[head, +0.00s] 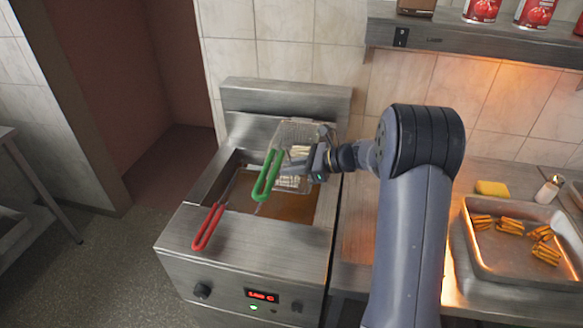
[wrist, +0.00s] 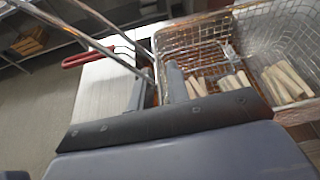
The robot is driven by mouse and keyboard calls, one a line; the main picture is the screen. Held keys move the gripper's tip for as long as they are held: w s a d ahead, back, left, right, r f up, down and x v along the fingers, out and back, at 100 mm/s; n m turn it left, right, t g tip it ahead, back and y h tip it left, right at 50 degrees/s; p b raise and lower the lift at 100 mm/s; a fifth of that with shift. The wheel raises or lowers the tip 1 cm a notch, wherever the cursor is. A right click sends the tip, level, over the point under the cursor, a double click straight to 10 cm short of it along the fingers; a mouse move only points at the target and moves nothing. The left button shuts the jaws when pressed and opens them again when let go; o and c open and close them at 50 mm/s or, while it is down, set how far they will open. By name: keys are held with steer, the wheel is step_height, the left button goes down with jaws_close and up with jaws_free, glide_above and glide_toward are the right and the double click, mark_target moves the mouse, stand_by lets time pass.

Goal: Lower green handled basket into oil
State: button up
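The green handled basket is a wire mesh basket (head: 300,133) with a green grip (head: 267,176). It sits over the back of the fryer's oil well, with brown oil (head: 288,207) visible below and in front of it. Pale sticks of food (wrist: 285,82) lie in mesh in the wrist view. My gripper (head: 308,163) is at the basket's right side, behind the green grip. In the wrist view the fingers (wrist: 156,88) stand close together with handle wire between them; they look shut on it, though the contact is partly hidden.
A red handle (head: 208,227) lies over the fryer's front left edge; it also shows in the wrist view (wrist: 85,60). A fryer panel (head: 262,296) has a lit display. A tray (head: 497,268) of fries, a yellow sponge (head: 492,188) and a shelf (head: 480,37) with cans are at right.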

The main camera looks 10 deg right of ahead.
steer(key=o, duration=0.3)
steer(key=b+v, duration=0.1)
steer(key=v, duration=0.9)
steer(key=shift+s+d+r+b, duration=0.2)
steer(key=shift+d+b, duration=0.1)
steer(key=shift+b, duration=0.1)
steer(key=p+x, duration=0.2)
steer(key=x, duration=0.9)
steer(key=shift+a, duration=0.1)
steer(key=b+v, duration=0.1)
steer(key=v, duration=0.6)
steer(key=shift+d+r, duration=0.1)
steer(key=shift+d, duration=0.25)
steer(key=shift+a, duration=0.1)
